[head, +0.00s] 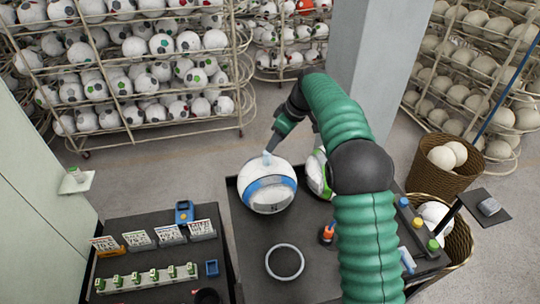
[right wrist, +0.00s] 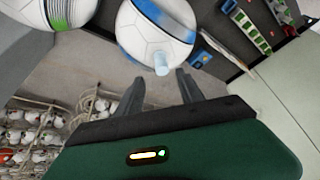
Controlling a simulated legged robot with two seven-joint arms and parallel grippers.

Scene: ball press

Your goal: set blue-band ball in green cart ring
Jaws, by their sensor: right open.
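The blue-band ball (head: 268,186), white with a broad blue band, sits on the dark cart top (head: 243,238). A pale blue peg (head: 267,158) stands up from it; the right wrist view shows the ball (right wrist: 150,35) and peg (right wrist: 161,63) just ahead of the fingers. My right gripper (head: 271,146) is open and empty, above and behind the ball, its fingers (right wrist: 161,88) either side of the peg's line. My left gripper is not in view.
A green-band ball (head: 317,172) stands right of the blue-band ball, partly behind my arm. Coloured knobs (head: 418,223) line the cart's right edge. A dark side table (head: 140,230) with cards and a green-topped rack stands left. Wicker baskets (head: 438,175) are at right.

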